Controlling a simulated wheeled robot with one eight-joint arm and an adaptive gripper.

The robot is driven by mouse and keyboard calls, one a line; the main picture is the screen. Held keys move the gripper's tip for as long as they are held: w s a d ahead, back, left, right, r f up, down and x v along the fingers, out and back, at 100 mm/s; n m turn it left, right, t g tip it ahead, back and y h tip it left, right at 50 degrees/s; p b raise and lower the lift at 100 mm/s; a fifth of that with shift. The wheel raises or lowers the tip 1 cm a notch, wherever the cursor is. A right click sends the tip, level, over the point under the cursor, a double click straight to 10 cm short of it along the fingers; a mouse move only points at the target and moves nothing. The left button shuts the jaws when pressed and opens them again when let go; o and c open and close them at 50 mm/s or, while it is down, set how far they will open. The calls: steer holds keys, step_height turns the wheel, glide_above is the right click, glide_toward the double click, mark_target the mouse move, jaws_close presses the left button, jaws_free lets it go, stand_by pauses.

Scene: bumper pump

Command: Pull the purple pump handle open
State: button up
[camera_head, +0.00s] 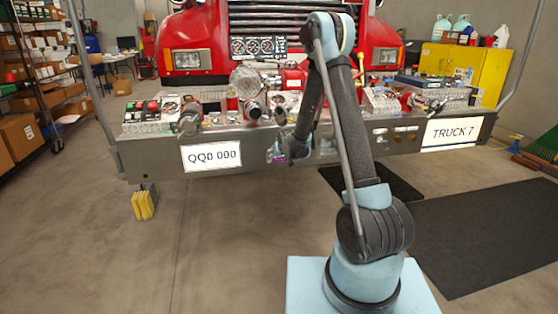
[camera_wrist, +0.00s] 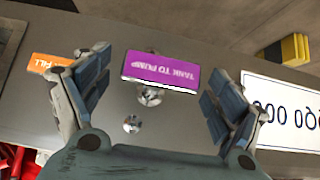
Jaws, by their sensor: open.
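The purple pump handle (camera_wrist: 160,72) is a flat tab lettered "TANK TO PUMP", upside down in the wrist view. It sits on the grey bumper panel, with a round metal fitting just below it. My gripper (camera_wrist: 158,80) is open, with one finger on each side of the handle and visible gaps between. I cannot tell how far the fingertips are from it in depth. In the head view a small bit of the purple handle (camera_head: 278,157) shows just left of my gripper (camera_head: 293,152), low on the bumper front; the arm partly hides that area.
An orange tab (camera_wrist: 52,66) lettered "FILL" lies beside the left finger in the wrist view, partly covered by it. The white "QQ0 000" plate (camera_wrist: 290,110) is close to the right finger. Gauges and fittings crowd the bumper top (camera_head: 255,105). The floor before the bumper is open.

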steer(key=shift+r, duration=0.1)
steer(key=v, duration=1.1)
steer(key=shift+s+r, duration=0.2)
steer(key=shift+s, duration=0.1)
steer(key=shift+d, duration=0.15)
steer(key=s+d+r+m+g+h, duration=0.1)
steer(key=s+d+r, duration=0.3)
steer(key=s+d, duration=0.45)
steer(key=s+d+r+m+g+h, duration=0.15)
steer(key=s+d+r, duration=0.25)
steer(key=s+d, duration=0.45)
steer(key=s+d+f+g, duration=0.2)
steer(key=s+d, duration=0.1)
steer(key=s, duration=1.1)
steer(key=s+d+f+g, duration=0.2)
steer(key=s+d, duration=0.1)
steer(key=s, duration=1.1)
steer(key=shift+d+f, duration=0.15)
steer(key=shift+f, duration=0.05)
steer(key=shift+s+m, duration=0.1)
steer(key=shift+m, duration=0.15)
